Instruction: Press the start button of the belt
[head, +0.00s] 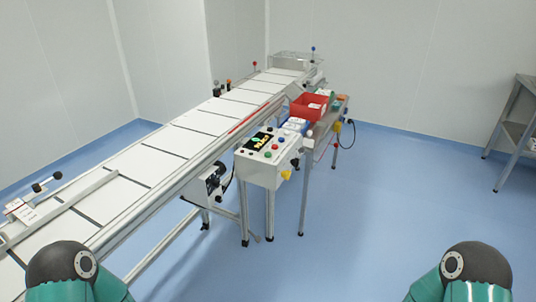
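The belt (140,158) is a long white conveyor with dark cross bars, running from the near left to the far middle. A light grey control box (257,172) stands on the near right side of the belt, about midway along. Its sloped top carries a dark display and several small coloured buttons, including a green button (267,154), a blue one and a red one. A yellow knob (286,175) is on its right side. Button labels are too small to read. Neither gripper shows; only parts of my two arms show at the bottom corners, well apart from the box.
A small table right of the control box bears a red bin (309,107) and blue-and-white items (295,124). A clear bin (291,61) stands at the belt's far end. A grey shelf (515,130) is at the far right. The blue floor before the box is clear.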

